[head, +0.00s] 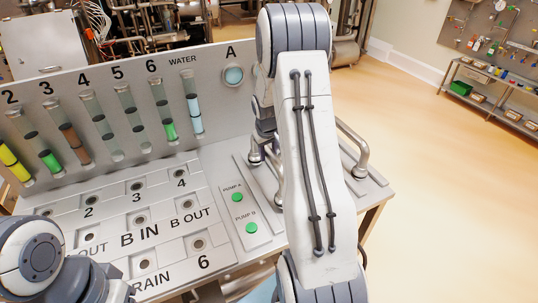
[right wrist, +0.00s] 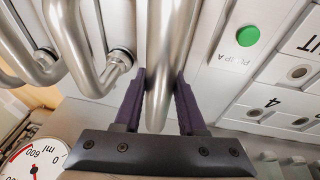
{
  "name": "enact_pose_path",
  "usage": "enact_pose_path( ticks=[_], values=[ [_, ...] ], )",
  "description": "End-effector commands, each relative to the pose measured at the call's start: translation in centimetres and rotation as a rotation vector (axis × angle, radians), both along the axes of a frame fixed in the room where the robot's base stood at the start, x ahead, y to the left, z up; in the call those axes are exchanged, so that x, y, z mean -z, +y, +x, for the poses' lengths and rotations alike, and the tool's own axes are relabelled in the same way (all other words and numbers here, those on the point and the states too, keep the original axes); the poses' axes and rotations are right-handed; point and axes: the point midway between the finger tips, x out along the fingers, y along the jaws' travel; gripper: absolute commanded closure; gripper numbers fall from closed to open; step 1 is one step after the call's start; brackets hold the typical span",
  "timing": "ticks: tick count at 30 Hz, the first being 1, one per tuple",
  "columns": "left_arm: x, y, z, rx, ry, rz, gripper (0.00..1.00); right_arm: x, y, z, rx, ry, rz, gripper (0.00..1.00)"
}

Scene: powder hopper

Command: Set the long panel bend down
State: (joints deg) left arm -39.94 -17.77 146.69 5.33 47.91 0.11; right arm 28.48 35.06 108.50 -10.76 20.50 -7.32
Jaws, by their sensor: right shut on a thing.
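The long panel bend (right wrist: 163,45), a bare silver metal tube, runs between the purple-lined fingers of my right gripper (right wrist: 162,100) in the right wrist view. The gripper is shut on it, and the tube's rounded end comes toward the camera. The gripper is low over the bench's right part. In the head view my right arm hides most of the gripper and the held bend, so I cannot tell whether the bend touches the bench. My left gripper is out of sight; only part of my left arm shows at the lower left.
Other silver bends (right wrist: 72,45) lie close beside the held one; one bend (head: 358,152) shows at the bench's right end. The PUMP A button (head: 237,197) and PUMP B button (head: 251,228) are near my arm. Numbered ports (head: 187,204) and upright tubes (head: 161,112) stand left.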

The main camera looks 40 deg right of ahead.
Motion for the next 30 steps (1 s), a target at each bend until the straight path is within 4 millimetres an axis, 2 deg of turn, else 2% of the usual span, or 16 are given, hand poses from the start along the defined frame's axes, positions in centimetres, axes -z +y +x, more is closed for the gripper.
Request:
enact_pose_path(
  ticks=[4, 16, 17, 18, 19, 30],
  values=[
    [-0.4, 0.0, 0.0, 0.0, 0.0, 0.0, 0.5, 1.3, 0.1, 0.1, -0.002, -0.003, -0.001, 1.0],
    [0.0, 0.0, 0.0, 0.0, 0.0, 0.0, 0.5, 1.9, 0.1, 0.2, -0.003, -0.004, -0.002, 1.0],
    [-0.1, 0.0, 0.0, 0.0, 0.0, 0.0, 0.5, 1.9, 0.2, 0.1, -0.002, -0.001, 0.0, 0.49],
    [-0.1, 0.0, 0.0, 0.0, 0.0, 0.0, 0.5, 1.8, 0.2, 0.1, -0.002, -0.001, 0.0, 0.34],
    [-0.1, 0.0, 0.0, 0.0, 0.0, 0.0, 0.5, 1.8, 0.2, 0.1, -0.002, -0.001, 0.0, 0.3],
    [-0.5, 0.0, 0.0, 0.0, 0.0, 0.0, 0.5, 1.3, 0.2, 0.1, -0.002, -0.002, 0.0, 0.3]
  ],
)
